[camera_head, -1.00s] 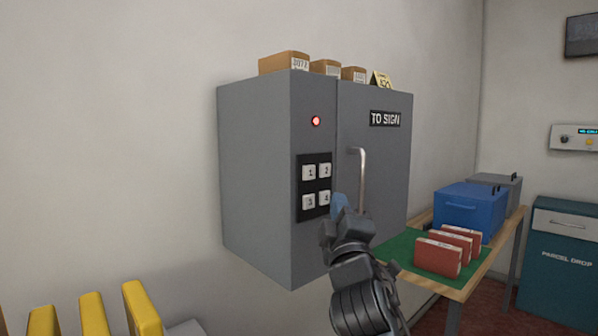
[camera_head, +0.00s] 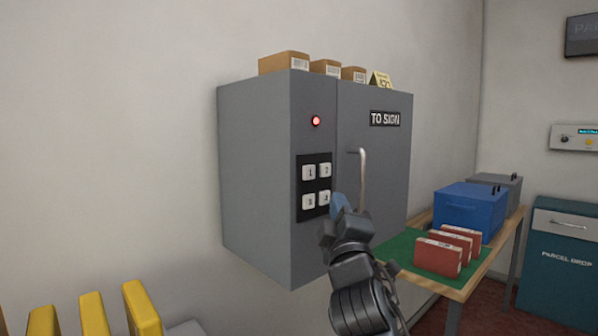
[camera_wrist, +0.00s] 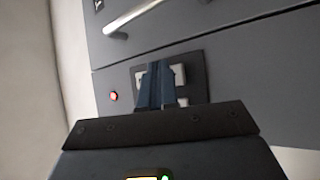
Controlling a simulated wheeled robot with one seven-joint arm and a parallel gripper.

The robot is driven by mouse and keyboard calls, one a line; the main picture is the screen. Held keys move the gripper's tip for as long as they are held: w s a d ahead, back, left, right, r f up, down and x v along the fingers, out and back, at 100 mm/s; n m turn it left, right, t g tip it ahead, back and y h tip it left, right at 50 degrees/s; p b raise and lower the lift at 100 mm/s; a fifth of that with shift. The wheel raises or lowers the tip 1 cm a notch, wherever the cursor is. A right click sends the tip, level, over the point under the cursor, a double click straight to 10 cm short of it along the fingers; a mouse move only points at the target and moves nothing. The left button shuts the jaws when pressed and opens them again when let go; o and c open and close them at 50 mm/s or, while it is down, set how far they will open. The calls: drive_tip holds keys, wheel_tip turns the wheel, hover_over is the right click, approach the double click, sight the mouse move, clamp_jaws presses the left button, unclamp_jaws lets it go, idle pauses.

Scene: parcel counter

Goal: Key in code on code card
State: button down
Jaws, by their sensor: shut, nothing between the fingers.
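A yellow code card (camera_head: 381,79) stands on top of the grey cabinet (camera_head: 255,180); its digits are too small to read surely. The dark keypad (camera_head: 301,188) on the cabinet front has white keys 1 (camera_head: 309,172), 2 (camera_head: 325,170), 3 (camera_head: 309,201) and 4 (camera_head: 324,197). A red light (camera_head: 316,121) glows above it and also shows in the wrist view (camera_wrist: 113,96). My gripper (camera_head: 340,203) is shut and empty, its blue fingertips just right of key 4. In the wrist view the fingers (camera_wrist: 157,75) cover part of the keypad; contact cannot be told.
The cabinet door, marked TO SIGN (camera_head: 385,119), is closed, with a handle (camera_head: 362,180) close to my gripper. Cardboard boxes (camera_head: 284,63) lie on top. At right a table (camera_head: 470,285) bears red parcels (camera_head: 438,257) and a blue bin (camera_head: 468,212). Yellow pieces (camera_head: 142,308) stand at lower left.

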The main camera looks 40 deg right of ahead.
drive_tip(key=shift+w, duration=0.4)
idle(0.4)
drive_tip(key=shift+s, duration=0.5)
drive_tip(key=s+p, duration=0.1)
drive_tip(key=s, duration=0.5)
idle(0.5)
drive_tip(key=shift+d, duration=0.1)
idle(0.6)
